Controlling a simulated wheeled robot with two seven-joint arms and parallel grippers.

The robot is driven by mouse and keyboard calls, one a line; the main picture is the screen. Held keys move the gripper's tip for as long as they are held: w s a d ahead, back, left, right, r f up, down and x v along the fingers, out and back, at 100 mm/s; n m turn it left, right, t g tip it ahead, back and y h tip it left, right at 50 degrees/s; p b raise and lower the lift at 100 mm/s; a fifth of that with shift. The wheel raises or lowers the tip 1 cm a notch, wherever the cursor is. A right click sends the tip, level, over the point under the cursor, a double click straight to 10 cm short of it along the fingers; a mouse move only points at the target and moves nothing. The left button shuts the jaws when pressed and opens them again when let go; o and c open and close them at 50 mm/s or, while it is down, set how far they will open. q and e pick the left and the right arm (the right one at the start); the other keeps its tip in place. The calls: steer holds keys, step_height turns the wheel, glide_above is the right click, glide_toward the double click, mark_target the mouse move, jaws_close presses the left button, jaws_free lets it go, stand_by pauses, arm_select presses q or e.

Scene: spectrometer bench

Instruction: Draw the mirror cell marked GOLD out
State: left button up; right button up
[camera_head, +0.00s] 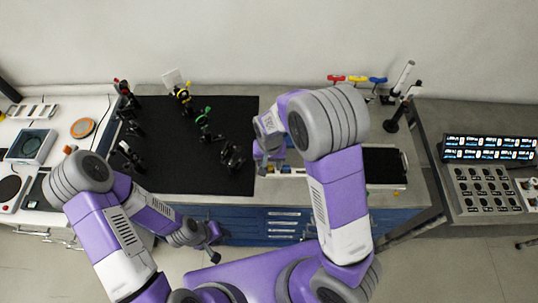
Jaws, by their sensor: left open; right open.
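I cannot make out any GOLD marking at this size, so I cannot tell which item is that mirror cell. My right gripper (270,162) is open and points down at the bench just right of the black optical board (215,180). Small pale and yellowish items (298,170) show beside its fingers, partly hidden by my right arm; I cannot tell if it touches them. My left gripper (213,247) is open and empty, low in front of the bench's blue drawers.
Several dark optical mounts (205,123), some with yellow, green or red parts, stand on the board. A dark-topped tray (384,168) lies at right. Colored-handled tools (357,79) are at the back. A control panel (489,148) is far right. The board's front is clear.

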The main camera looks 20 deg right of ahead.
steer(key=shift+f, duration=1)
steer(key=shift+c, duration=0.2)
steer(key=c, duration=0.8)
steer(key=shift+o, duration=0.2)
steer(key=shift+r, duration=0.15)
steer(key=shift+r+p, duration=1.35)
steer(key=shift+r, duration=0.25)
